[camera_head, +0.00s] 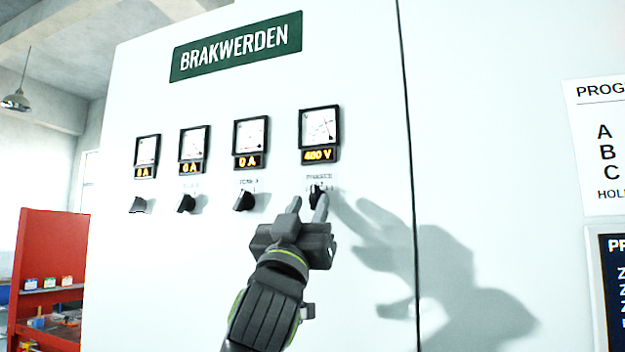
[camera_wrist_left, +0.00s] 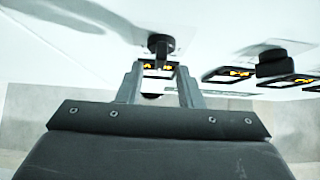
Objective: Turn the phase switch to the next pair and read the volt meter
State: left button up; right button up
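The phase switch (camera_head: 315,195) is a small black knob on the white cabinet, below the volt meter (camera_head: 319,126). The meter's amber display reads 400 V; its needle is too small to read. My left gripper (camera_head: 309,203) is at the switch with its two grey fingers apart, and one finger overlaps the knob in the head view. In the left wrist view, the knob (camera_wrist_left: 159,43) is just beyond the open fingertips (camera_wrist_left: 160,68), roughly centred between them. Contact cannot be made out. Part of an amber display shows between the fingers. My right gripper is not in view.
Three ammeters (camera_head: 250,141) reading 0 A or near it sit left of the volt meter, with black knobs (camera_head: 244,201) below. A green BRAKWERDEN sign (camera_head: 236,46) is above. A red shelf (camera_head: 48,250) stands left, white and dark notices (camera_head: 600,150) hang right.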

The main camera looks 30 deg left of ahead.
aim_at(313, 196)
pick_arm(q)
jog(key=shift+p+x, duration=0.6)
jog(key=shift+x, duration=0.95)
jog(key=shift+s, duration=0.1)
grip_shut()
